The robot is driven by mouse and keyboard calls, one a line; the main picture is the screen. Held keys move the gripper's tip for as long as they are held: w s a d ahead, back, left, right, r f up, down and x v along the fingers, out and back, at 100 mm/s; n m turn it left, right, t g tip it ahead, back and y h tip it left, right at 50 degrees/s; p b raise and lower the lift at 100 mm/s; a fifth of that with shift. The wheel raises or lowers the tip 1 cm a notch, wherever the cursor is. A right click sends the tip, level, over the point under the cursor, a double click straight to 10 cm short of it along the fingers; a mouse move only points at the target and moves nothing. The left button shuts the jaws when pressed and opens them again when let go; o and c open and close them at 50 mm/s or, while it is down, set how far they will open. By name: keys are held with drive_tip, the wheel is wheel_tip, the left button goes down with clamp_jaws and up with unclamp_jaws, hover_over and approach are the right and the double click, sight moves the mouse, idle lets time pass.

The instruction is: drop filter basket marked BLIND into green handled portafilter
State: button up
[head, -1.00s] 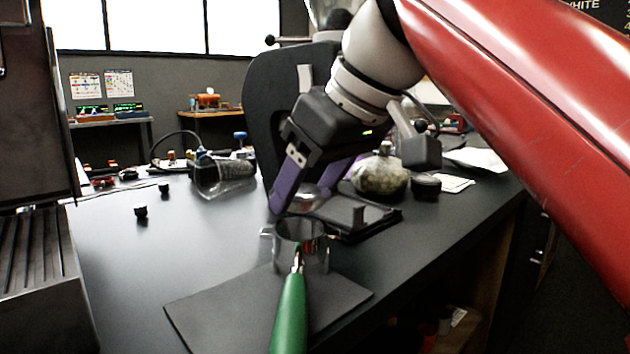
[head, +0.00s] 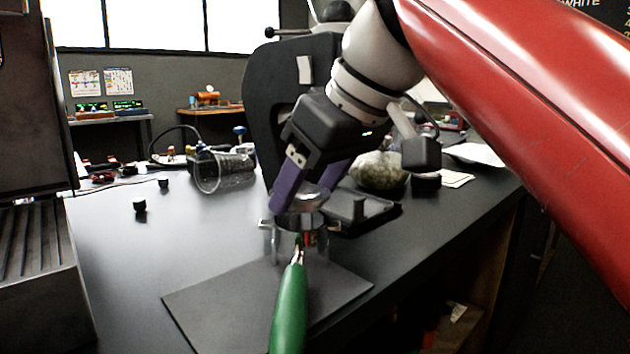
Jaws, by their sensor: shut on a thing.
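The green handled portafilter (head: 289,310) stands over the dark mat, its handle pointing toward me and its metal ring (head: 287,243) at the far end. My gripper (head: 300,200) has purple fingers and is shut on a shiny metal filter basket (head: 308,199). The basket is just above and slightly behind the portafilter ring. I cannot tell whether it touches the rim. No BLIND marking is readable on the basket.
A dark mat (head: 340,288) lies on the black counter. A clear cup (head: 222,172) lies further back. The counter's left middle is mostly clear.

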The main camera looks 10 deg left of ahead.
drive_tip(key=shift+f+b, duration=0.65)
drive_tip(key=shift+f, duration=0.2)
idle(0.6)
drive_tip(key=o, duration=1.1)
drive_tip(key=shift+c, duration=0.2)
drive_tip(key=shift+o, duration=0.2)
drive_tip(key=shift+o, duration=1)
drive_tip(key=shift+r, duration=0.1)
wheel_tip(320, 180, up, 3)
drive_tip(key=p, duration=0.3)
drive_tip(key=shift+f, duration=0.2)
drive_tip(key=shift+r, duration=2.1)
